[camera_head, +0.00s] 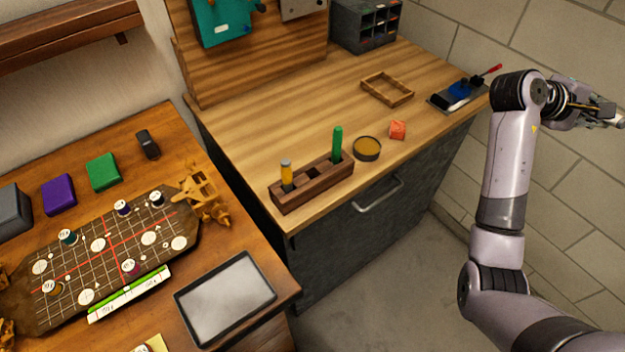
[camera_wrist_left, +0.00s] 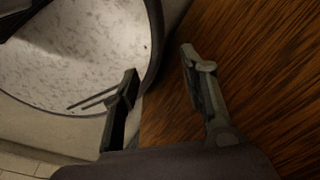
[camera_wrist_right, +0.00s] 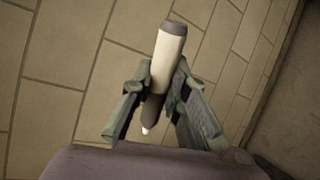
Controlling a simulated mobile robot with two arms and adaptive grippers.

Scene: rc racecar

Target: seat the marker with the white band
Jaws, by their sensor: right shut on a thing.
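The marker with the white band (camera_wrist_right: 168,50) is in the right wrist view, dark grey with a wide cream band and a small pale lower tip. My right gripper (camera_wrist_right: 158,92) is shut on its middle; the marker stands slightly tilted between the fingers. In the head view this gripper (camera_head: 598,112) is at the far right, away from the holder. The dark wooden holder (camera_head: 318,184) stands near the counter's front edge. A yellow marker (camera_head: 286,173) sits at its left end and a green marker (camera_head: 337,145) toward its right. My left gripper (camera_wrist_left: 165,88) is open and empty.
Behind are an empty wooden frame (camera_head: 388,89) and a dark tray (camera_head: 440,101) with a blue object. A game board and grey tray (camera_head: 225,297) lie on the left table.

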